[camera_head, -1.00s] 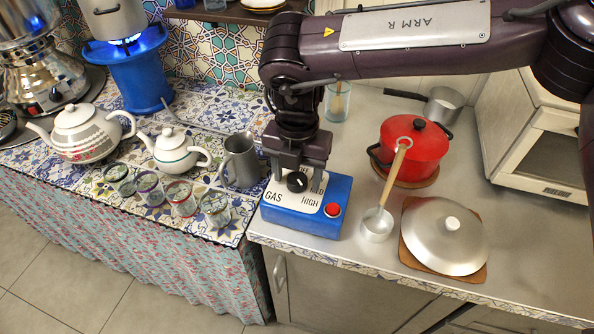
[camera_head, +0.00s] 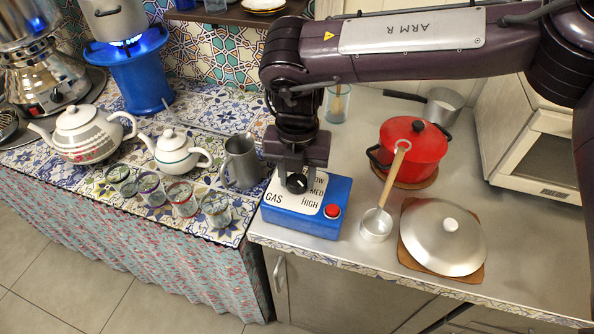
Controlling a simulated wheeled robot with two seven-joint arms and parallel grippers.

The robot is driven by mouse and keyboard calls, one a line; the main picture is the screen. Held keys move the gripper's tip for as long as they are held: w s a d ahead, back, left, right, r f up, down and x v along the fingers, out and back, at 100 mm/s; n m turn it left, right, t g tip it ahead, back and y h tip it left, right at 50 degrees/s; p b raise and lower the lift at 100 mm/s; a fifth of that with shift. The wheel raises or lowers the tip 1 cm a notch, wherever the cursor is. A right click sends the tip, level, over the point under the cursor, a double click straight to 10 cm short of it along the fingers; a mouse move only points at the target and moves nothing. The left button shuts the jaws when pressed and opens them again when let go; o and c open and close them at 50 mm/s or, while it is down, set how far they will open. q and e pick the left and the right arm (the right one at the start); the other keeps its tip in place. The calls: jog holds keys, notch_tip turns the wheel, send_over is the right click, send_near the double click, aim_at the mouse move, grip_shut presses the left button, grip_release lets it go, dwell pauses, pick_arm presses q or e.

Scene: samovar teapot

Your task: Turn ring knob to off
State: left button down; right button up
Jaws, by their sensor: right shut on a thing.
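The blue gas control box (camera_head: 293,220) stands at the front left corner of the steel counter. Its white plate reads GAS, MED and HIGH, with one more label partly hidden. The black round knob (camera_head: 297,184) is on its top, and a red button (camera_head: 332,211) is to the right. My right gripper (camera_head: 297,172) points down from above and is shut on the knob. The blue ring burner (camera_head: 127,44) at the upper left shows a blue flame under a metal pot. My left gripper is not in view.
A grey mug (camera_head: 240,162), white teapots and several small glasses stand left of the box. A ladle (camera_head: 377,224), a red pot (camera_head: 412,152) and a domed lid (camera_head: 443,236) are to its right.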

jog(key=n+p, duration=0.1)
jog(key=n, duration=0.1)
jog(key=shift+r+n, duration=0.1)
jog(key=shift+n, duration=0.2)
jog(key=n+p, duration=0.1)
jog(key=n, duration=0.1)
jog(key=shift+n, duration=0.3)
jog(key=n+p, duration=0.1)
jog(key=n, duration=0.9)
jog(key=shift+w, duration=0.1)
jog(key=n, duration=0.3)
jog(key=shift+n+p, duration=0.35)
jog(key=shift+n, duration=0.05)
jog(key=n, duration=0.5)
jog(key=shift+n, duration=0.7)
jog(key=o, duration=1)
